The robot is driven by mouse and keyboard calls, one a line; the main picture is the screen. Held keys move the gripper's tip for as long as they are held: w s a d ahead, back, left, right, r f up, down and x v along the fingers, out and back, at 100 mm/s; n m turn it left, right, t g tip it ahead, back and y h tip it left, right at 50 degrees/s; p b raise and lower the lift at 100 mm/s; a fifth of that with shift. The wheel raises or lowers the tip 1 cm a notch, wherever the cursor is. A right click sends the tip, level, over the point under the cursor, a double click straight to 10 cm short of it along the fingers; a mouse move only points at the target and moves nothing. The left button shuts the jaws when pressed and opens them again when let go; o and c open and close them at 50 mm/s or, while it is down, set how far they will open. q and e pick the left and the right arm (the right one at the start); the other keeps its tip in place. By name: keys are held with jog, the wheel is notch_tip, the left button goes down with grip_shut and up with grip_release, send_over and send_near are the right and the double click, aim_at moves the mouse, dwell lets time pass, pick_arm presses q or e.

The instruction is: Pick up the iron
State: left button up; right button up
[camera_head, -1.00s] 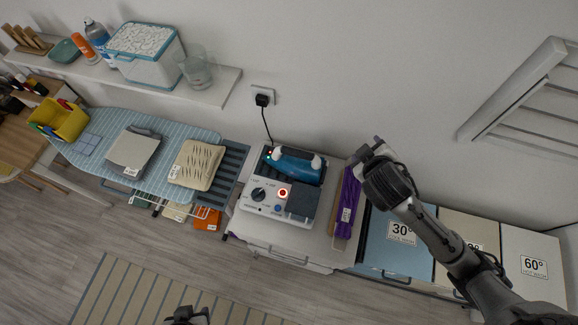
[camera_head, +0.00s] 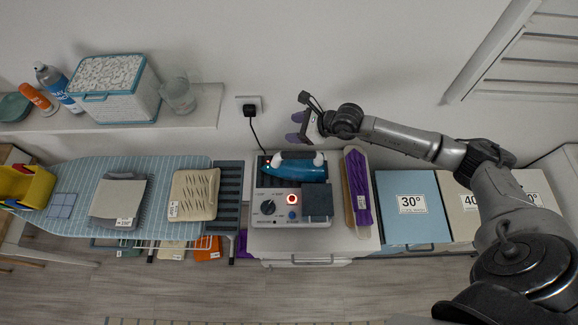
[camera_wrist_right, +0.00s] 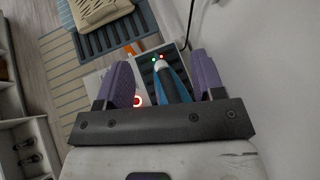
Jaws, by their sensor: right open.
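The iron (camera_head: 294,171) has a blue body with white ends and lies on its grey station (camera_head: 262,209), which has a dial and a glowing red ring. My right gripper (camera_head: 294,127) is open and empty, above and behind the iron near the wall. In the right wrist view the iron (camera_wrist_right: 175,83) shows between the two purple fingers (camera_wrist_right: 165,80), farther off and not touched. My left gripper is not in view.
A black plug (camera_head: 250,110) with a cord sits in the wall socket behind the station. A purple bundle (camera_head: 358,187) lies right of the station. A shelf (camera_head: 207,112) holds a glass jar (camera_head: 178,94). The ironing board (camera_head: 150,170) with folded cloths is to the left.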

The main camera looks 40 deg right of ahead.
aim_at(301, 154)
jog(key=s+d+f+n+g+h, duration=0.3)
jog(key=s+d+f+g+h, duration=0.1)
jog(key=s+d+f+g, duration=0.15)
jog(key=shift+t, duration=0.25)
jog(key=x, duration=0.4)
jog(key=p+x, duration=0.1)
jog(key=x, duration=0.4)
jog(key=shift+w+a, duration=0.2)
jog(key=shift+a, duration=0.05)
jog(key=shift+w+a+f, duration=0.15)
jog(key=shift+f, duration=0.25)
jog(key=p+x, duration=0.1)
jog(key=x, duration=0.2)
jog(key=shift+a+f, duration=0.1)
jog(key=shift+f, duration=0.45)
jog(key=shift+w+f, duration=0.1)
jog(key=shift+f+b, duration=0.25)
jog(key=shift+b, duration=0.05)
